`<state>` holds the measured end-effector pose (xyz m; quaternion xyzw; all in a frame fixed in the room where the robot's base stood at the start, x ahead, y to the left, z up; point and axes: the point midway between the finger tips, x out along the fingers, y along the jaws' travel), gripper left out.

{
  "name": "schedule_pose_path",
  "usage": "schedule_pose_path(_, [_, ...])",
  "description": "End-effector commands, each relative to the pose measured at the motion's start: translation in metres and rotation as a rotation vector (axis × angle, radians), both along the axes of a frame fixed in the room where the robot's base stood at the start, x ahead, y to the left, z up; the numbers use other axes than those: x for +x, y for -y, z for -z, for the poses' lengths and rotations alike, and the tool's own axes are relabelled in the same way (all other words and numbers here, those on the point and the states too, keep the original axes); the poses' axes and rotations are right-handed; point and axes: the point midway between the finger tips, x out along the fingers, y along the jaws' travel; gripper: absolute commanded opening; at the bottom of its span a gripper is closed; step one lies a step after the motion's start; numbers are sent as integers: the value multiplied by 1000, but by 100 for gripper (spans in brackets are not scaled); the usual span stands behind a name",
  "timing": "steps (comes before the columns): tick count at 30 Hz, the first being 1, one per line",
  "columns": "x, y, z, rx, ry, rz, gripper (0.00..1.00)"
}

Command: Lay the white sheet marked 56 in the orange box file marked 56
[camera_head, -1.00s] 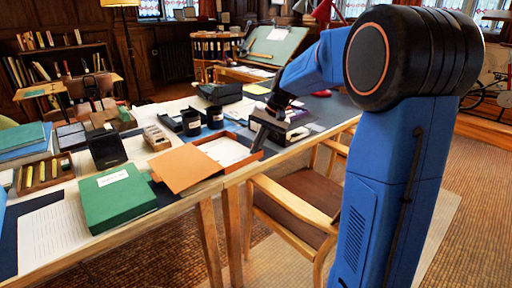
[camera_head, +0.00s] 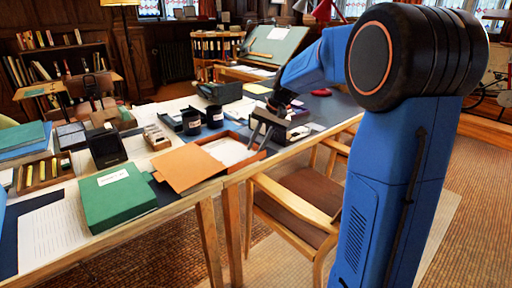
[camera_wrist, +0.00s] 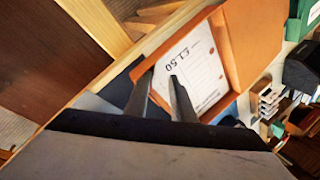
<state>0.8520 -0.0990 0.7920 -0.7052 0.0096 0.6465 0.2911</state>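The orange box file (camera_head: 187,167) lies open on the table, its lid folded flat to the left. A white sheet (camera_head: 229,151) lies inside its tray. In the wrist view the sheet (camera_wrist: 198,66) shows printed lines and large characters that appear upside down; I cannot read them surely. The orange box file (camera_wrist: 253,38) surrounds it there. My gripper (camera_head: 258,144) is over the right end of the tray with its fingers apart. In the wrist view my gripper (camera_wrist: 161,77) is open, with nothing seen between the fingertips, which overlap the sheet's near edge. I cannot tell if they touch it.
A closed green box file (camera_head: 118,196) is at the left front. Two dark cups (camera_head: 191,122) and a small organizer (camera_head: 156,137) stand behind the orange file. A wooden chair (camera_head: 296,200) is against the table's front. A dark mat lies right of the file.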

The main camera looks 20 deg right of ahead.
Motion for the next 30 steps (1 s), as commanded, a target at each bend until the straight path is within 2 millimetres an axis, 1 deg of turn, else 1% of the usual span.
schedule_pose_path(5, [-4, 10, -26, -1, 2, 1, 23])
schedule_pose_path(15, [-15, 35, -89, -1, 4, 2, 23])
schedule_pose_path(21, [-22, 49, -123, -1, 2, 1, 23])
schedule_pose_path(25, [-25, 55, -139, -1, 2, 1, 23])
schedule_pose_path(30, [-27, 59, -151, 0, 0, 0, 23])
